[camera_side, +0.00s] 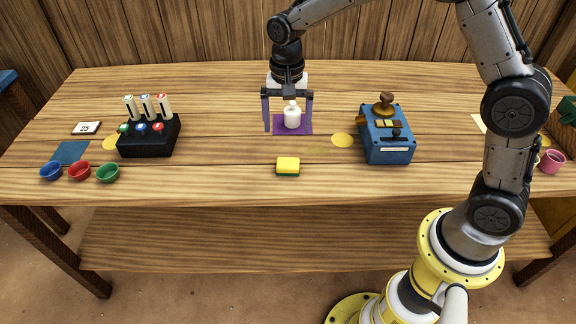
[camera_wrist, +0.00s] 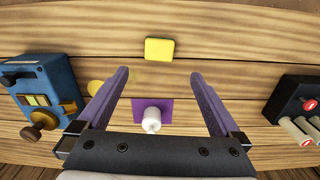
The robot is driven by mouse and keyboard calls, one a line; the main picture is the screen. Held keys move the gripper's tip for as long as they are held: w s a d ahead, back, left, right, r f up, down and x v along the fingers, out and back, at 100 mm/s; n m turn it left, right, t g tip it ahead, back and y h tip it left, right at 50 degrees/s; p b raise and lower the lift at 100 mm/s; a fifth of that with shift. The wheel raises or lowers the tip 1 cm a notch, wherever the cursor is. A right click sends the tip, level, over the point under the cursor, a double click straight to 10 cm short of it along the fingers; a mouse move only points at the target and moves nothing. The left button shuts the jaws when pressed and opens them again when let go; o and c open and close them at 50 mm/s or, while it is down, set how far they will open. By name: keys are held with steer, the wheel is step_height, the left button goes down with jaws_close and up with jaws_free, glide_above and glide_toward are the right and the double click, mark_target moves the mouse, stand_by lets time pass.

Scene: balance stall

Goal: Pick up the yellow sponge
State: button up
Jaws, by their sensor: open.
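The yellow sponge (camera_side: 288,165) has a green underside and lies flat near the front edge of the table, at the middle. In the wrist view the sponge (camera_wrist: 160,49) shows beyond the fingertips, at the top centre. My gripper (camera_side: 288,129) is open, with its two purple fingers pointing down. It hangs farther back than the sponge, around or above a white bottle (camera_side: 292,117) on a purple mat (camera_side: 280,128). The sponge is apart from the fingers. In the wrist view my gripper (camera_wrist: 162,78) is open with nothing held; the bottle (camera_wrist: 152,120) appears between the fingers.
A blue box (camera_side: 388,140) with a brown knob stands to the right. A yellow disc (camera_side: 342,140) lies right of the mat. The table around the sponge is clear.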

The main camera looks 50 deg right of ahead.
mark_target(288, 162)
step_height(288, 162, down, 12)
steer(key=shift+d+f, duration=0.1)
steer(key=c, duration=1.3)
steer(key=shift+o, duration=0.2)
steer(key=shift+r, duration=0.6)
step_height(288, 162, up, 2)
steer(key=shift+s+r, duration=0.1)
steer(key=shift+r, duration=0.1)
steer(key=s+d+r, duration=0.1)
steer(key=s+r, duration=0.8)
steer(key=s, duration=0.5)
steer(key=shift+d+r, duration=0.25)
